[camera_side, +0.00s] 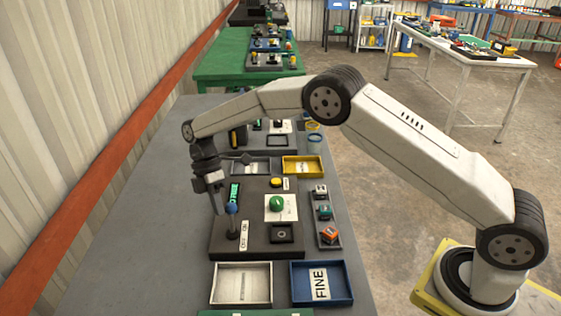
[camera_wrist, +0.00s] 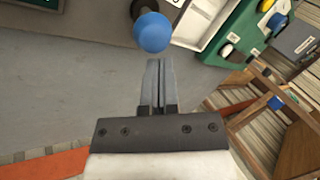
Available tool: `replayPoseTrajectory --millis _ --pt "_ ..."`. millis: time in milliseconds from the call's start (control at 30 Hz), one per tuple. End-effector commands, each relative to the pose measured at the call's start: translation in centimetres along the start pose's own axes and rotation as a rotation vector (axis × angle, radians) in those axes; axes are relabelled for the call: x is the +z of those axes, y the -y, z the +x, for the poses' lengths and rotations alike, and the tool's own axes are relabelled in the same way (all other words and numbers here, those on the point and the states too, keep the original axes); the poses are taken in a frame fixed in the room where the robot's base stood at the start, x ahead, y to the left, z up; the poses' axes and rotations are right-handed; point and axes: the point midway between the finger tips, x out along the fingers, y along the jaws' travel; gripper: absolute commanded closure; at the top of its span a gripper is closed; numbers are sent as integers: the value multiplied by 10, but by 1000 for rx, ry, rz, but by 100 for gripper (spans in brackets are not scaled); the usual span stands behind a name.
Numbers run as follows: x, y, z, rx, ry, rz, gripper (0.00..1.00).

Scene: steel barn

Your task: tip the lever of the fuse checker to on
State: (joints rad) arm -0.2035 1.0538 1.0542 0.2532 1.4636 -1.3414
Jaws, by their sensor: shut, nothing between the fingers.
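The fuse checker (camera_side: 221,246) looks to be the dark panel on the grey bench. Its lever has a blue ball knob (camera_side: 231,207) on a thin dark stem at the panel's left. A white ON/OFF label (camera_side: 244,236) lies just right of the stem. The stem looks near upright; I cannot tell its set position. My gripper (camera_side: 219,210) points down just left of the knob, shut and empty. In the wrist view, the blue knob (camera_wrist: 152,32) is just beyond the shut fingertips (camera_wrist: 161,62). I cannot tell whether they touch it.
The panel also carries a green knob (camera_side: 277,203), a yellow button (camera_side: 276,182) and a dark square part (camera_side: 282,234). A white tray (camera_side: 242,300) and blue tray (camera_side: 345,302) lie in front. Bare bench is left.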

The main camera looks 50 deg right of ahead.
Motion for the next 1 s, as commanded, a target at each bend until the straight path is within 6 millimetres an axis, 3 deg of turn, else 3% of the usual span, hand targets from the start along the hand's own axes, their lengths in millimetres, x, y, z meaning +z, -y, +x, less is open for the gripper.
replayPoseTrajectory --millis 567,1000 --pt "-7 2 2 0 0 -1 100" --pt "-41 0 -16 2 -1 0 100"
